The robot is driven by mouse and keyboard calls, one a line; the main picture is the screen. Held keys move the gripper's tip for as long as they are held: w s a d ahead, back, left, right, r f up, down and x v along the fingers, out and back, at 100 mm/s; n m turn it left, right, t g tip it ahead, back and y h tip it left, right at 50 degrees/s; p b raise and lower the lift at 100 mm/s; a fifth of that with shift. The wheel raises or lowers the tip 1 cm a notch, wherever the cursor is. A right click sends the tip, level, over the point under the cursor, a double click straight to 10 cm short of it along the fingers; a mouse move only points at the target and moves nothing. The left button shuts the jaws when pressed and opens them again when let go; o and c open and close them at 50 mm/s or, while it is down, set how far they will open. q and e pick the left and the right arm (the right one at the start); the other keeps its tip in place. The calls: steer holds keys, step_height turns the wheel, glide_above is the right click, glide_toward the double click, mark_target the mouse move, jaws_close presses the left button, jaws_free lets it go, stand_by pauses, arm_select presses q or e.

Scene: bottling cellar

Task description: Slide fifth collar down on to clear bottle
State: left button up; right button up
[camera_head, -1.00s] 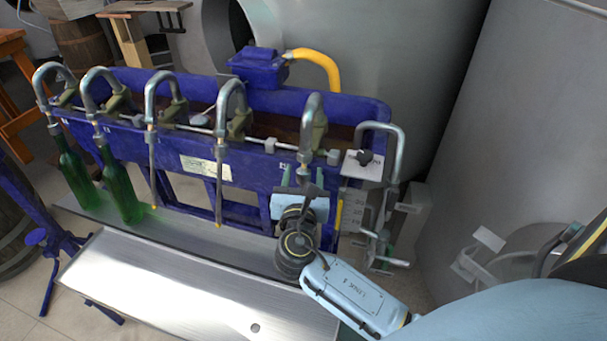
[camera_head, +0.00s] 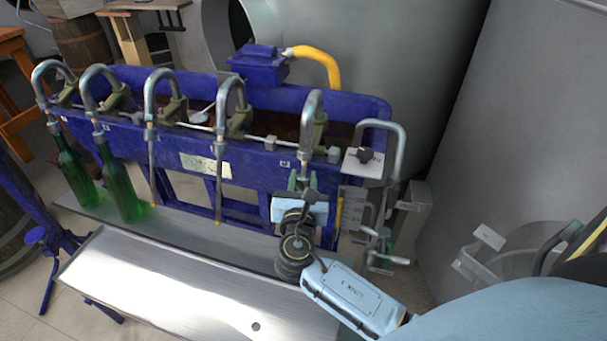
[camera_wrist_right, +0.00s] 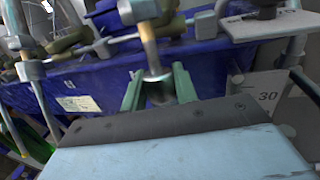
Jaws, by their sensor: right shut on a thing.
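The fifth spout (camera_head: 312,110) is a bent grey pipe on the blue filler, counted from the left. My right gripper (camera_head: 302,182) is just below it, in front of the blue tank wall. In the right wrist view its two green fingers (camera_wrist_right: 159,88) are closed around the fifth collar (camera_wrist_right: 156,76), a grey metal piece below a brass-coloured stem; the fingers cover part of it. The clear bottle cannot be made out; my gripper and wrist cover the space under the spout. My left gripper is out of view.
Two green bottles (camera_head: 76,172) (camera_head: 121,190) stand under the first two spouts. The third and fourth filling tubes (camera_head: 218,190) hang bare. A metal tray (camera_head: 180,290) lies in front. A bracket with a grey pipe (camera_head: 398,150) stands close to the right of my gripper.

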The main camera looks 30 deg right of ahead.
steer(key=o, duration=0.6)
steer(key=shift+o, duration=0.2)
steer(key=v, duration=1.3)
steer(key=shift+s+a, duration=0.15)
steer(key=shift+f, duration=0.1)
steer(key=s+f+m+g+y, duration=0.2)
steer(key=s+f, duration=0.1)
steer(key=f, duration=0.8)
steer(key=s+f+m+g+y, duration=0.3)
steer(key=f, duration=0.8)
steer(key=s+f+m+g+y, duration=0.2)
steer(key=f, duration=0.9)
steer(key=s+d+f+m+g+y, duration=0.1)
steer(key=s+f+m+g, duration=0.1)
steer(key=s+f+m, duration=0.3)
steer(key=s+d+f+m+g+y, duration=0.1)
steer(key=s+f+m, duration=0.4)
steer(key=s, duration=0.7)
steer(key=s+d+f+m+g+y, duration=0.1)
steer(key=s+d+f+m+g, duration=0.1)
steer(key=s+f+m, duration=0.3)
steer(key=s+m+g, duration=0.1)
steer(key=s+m, duration=0.2)
steer(key=shift+s+d+m+y, duration=0.15)
steer(key=shift+d+m+y, duration=0.05)
steer(key=shift+m+y, duration=0.2)
